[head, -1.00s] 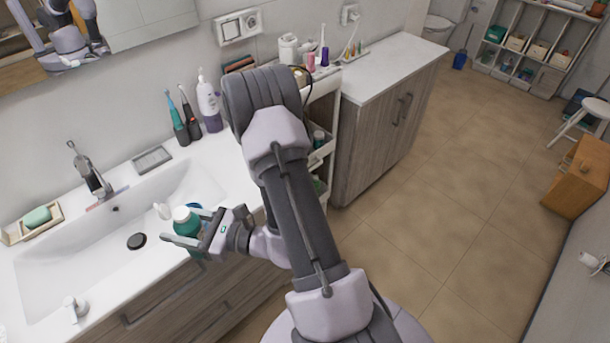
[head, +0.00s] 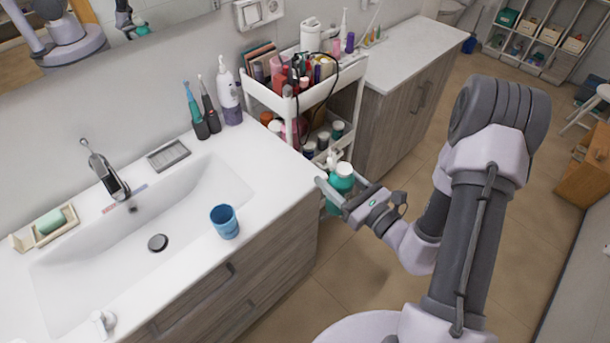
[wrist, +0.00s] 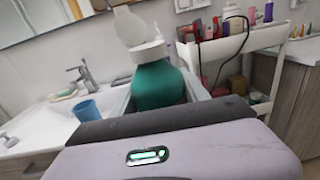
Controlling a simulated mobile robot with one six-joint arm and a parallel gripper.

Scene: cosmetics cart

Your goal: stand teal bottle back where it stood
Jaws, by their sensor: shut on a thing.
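The teal bottle (head: 340,183) with a white cap is held in my gripper (head: 334,194), in front of the cart and past the right end of the sink counter. It looks roughly upright in the head view. The white cosmetics cart (head: 300,101) stands just behind the bottle, with a full top tray and lower shelves holding several jars and bottles. The bottle's lower part is partly hidden by my gripper.
The blue cup (head: 225,222) stands on the sink counter (head: 268,178) near its front edge. A white pump bottle (head: 229,92) and two toothbrushes stand at the back. A cabinet (head: 405,105) is right of the cart.

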